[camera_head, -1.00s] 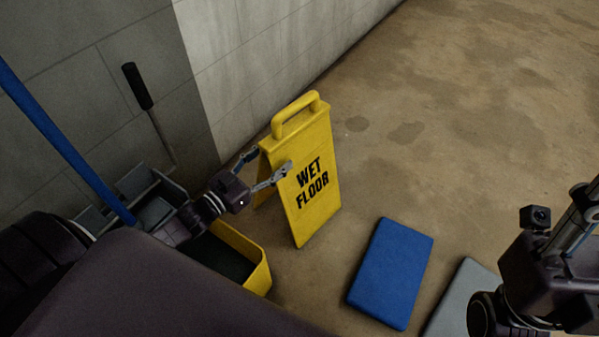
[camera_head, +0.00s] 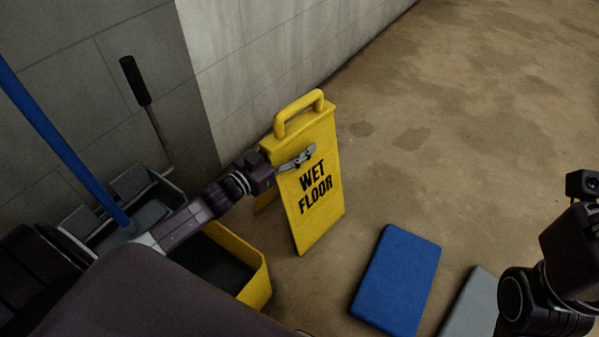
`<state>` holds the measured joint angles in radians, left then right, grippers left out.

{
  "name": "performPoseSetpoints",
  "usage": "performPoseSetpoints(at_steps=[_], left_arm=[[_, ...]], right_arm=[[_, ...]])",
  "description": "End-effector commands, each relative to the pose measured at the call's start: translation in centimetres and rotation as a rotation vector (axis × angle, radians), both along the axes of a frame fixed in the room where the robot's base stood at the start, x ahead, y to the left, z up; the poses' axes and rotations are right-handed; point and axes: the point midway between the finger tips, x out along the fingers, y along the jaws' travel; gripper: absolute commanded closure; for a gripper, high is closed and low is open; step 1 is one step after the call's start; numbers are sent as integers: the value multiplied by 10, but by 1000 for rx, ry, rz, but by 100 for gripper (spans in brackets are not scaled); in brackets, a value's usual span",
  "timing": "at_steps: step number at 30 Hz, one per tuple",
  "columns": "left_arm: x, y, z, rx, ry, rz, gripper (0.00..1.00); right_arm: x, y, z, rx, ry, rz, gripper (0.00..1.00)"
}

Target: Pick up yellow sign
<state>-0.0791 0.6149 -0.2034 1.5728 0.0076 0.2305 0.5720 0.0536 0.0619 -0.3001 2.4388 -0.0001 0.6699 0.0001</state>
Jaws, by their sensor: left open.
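The yellow sign (camera_head: 322,212) stands upright on the floor, folded out like an A-frame, with "WET FLOOR" in black and a loop handle on top. My left gripper (camera_head: 290,158) is at the sign's upper left edge. One finger lies in front of the lettered panel, just above the words.
A yellow mop bucket (camera_head: 262,282) with a grey wringer and a blue pole (camera_head: 62,145) stands at the left, close to my left arm. A blue pad (camera_head: 397,280) and a grey pad (camera_head: 470,305) lie on the floor. A tiled wall (camera_head: 270,50) is behind. The floor at right is clear.

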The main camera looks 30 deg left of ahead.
Motion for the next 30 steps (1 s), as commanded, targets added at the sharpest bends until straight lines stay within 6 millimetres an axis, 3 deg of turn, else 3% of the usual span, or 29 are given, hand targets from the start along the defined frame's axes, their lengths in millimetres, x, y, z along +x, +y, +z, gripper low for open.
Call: performPoseSetpoints(at_steps=[3, 19, 30], left_arm=[[0, 0, 0, 0, 0, 0, 41], [0, 0, 0, 0, 0, 0, 99], [0, 0, 3, -1, -6, -1, 100]], right_arm=[[0, 0, 0, 0, 0, 0, 60], [0, 0, 0, 0, 0, 1, 60], [0, 0, 0, 0, 1, 1, 60]])
